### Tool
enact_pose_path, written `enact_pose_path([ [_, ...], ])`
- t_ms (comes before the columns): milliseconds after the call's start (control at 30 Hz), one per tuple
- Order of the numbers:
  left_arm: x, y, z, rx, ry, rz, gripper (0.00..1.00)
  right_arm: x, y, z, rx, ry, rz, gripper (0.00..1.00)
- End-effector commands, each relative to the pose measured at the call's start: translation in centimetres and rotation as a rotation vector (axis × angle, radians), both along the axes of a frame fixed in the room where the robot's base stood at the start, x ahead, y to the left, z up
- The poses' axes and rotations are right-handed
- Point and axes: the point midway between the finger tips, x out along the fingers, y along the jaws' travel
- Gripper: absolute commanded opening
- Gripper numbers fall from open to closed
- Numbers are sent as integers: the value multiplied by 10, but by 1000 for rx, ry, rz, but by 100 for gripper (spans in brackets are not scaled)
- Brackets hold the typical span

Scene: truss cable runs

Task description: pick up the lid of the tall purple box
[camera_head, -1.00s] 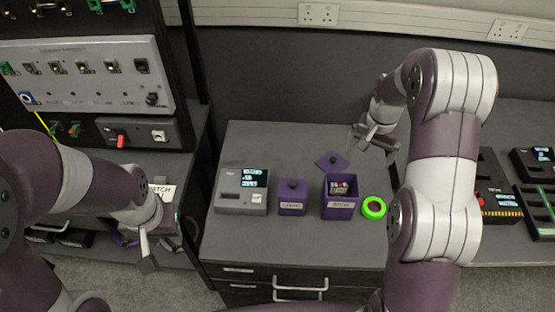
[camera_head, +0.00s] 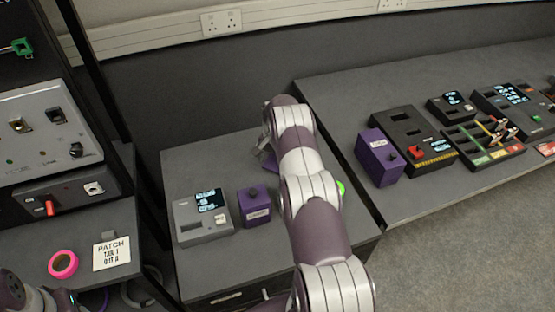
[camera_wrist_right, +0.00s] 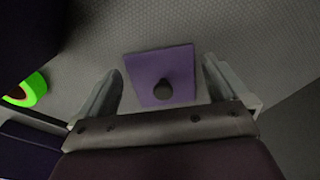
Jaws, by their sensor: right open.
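The purple square lid with a dark round knob lies on the grey bench. In the right wrist view the lid (camera_wrist_right: 147,66) shows between the fingers of my right gripper (camera_wrist_right: 162,72), which is open and empty; I cannot tell the height gap. In the head view my right gripper (camera_head: 266,152) is at the back of the bench, partly hidden by my arm, with a sliver of purple beside it. My left gripper is out of view; only part of that arm shows at bottom left.
A short lidded purple box (camera_head: 256,211) and a grey device (camera_head: 203,222) stand left of my right arm. A green ring (camera_wrist_right: 27,91) lies near the gripper. A pink ring (camera_head: 63,264) lies at left.

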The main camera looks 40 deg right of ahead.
Motion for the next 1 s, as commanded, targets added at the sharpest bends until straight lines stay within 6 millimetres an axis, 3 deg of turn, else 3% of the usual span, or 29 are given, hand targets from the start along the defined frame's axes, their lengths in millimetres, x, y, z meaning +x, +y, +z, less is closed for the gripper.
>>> enact_pose_path([
  [100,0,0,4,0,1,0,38,0,0,-13,0,0,0,100],
  [300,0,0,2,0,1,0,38,0,0,-15,0,-1,1,100],
  [433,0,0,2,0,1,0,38,0,0,-15,0,-1,1,64],
  [767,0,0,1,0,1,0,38,0,0,-13,0,-1,1,63],
  [1000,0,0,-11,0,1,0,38,2,-1,16,-3,-6,1,63],
])
